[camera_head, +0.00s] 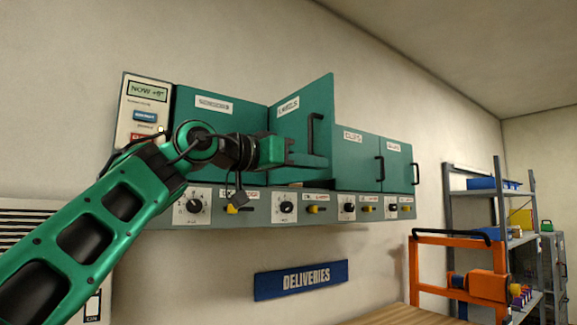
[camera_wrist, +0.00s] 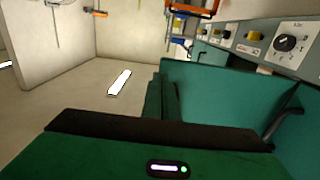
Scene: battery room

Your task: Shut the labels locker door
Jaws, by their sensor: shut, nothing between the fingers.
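The labels locker door (camera_head: 291,116) is a green panel with a white label and a black bar handle (camera_head: 311,133). It stands open, swung out from the row of wall lockers, its free edge to the right. My gripper (camera_head: 318,160) is shut and empty, in front of the lower part of the door's outer face. I cannot tell whether it touches the door. In the wrist view, which looks upside down, the green door (camera_wrist: 215,90) fills the right side beside my gripper (camera_wrist: 158,95), with its handle (camera_wrist: 286,122) at the right. The locker's inside is hidden.
Neighbouring locker doors, one on the left (camera_head: 205,125) and two on the right (camera_head: 355,160), are shut. A grey panel (camera_head: 260,210) with knobs and yellow switches runs below. An orange frame (camera_head: 450,240) and shelving (camera_head: 505,235) stand at the right.

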